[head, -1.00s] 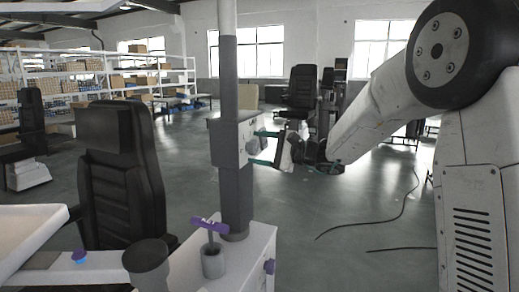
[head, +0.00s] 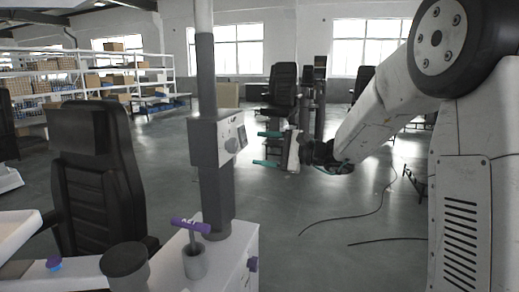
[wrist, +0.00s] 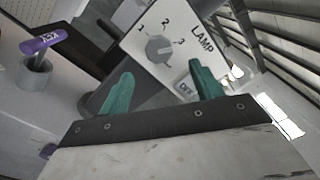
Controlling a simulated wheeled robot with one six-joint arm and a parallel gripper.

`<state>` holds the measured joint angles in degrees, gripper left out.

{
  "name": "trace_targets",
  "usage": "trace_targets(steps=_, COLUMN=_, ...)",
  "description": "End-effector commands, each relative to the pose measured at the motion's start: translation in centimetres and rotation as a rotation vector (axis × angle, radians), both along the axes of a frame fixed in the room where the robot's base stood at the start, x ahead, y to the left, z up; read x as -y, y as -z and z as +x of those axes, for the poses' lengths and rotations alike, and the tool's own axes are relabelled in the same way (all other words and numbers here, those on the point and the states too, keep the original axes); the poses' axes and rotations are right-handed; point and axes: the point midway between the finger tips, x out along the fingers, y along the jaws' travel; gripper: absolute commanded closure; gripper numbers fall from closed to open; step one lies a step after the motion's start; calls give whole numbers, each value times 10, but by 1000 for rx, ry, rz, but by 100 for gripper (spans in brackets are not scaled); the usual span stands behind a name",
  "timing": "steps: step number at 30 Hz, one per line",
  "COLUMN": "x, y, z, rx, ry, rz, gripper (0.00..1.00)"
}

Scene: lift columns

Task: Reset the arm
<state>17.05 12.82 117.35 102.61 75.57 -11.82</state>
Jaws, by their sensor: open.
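My gripper (head: 266,148) is open and empty, with its two green fingers apart in the head view. It also shows in the wrist view (wrist: 163,92), where the fingers point toward a pale control box. The control box (head: 232,137) is fixed on a grey column (head: 219,205).
A purple-handled key (head: 190,226) stands in a grey cup (head: 195,262) on a white cabinet (head: 238,250). A black chair (head: 95,180) is at the left. A dark round cup-shaped part (head: 124,262) is at the front. Open floor (head: 290,210) lies to the right of the column.

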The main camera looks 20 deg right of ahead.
Motion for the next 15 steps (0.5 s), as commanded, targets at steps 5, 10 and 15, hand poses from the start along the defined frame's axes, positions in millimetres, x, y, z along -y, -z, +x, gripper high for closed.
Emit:
trace_targets(steps=5, x=0, y=0, z=0, rx=0, ry=0, rz=0, gripper=35)
trace_targets(steps=10, x=-2, y=6, z=-3, rx=-25, ry=-16, rz=-14, gripper=35)
trace_targets(steps=15, x=-21, y=52, z=-53, rx=-145, ry=-173, rz=-185, gripper=35)
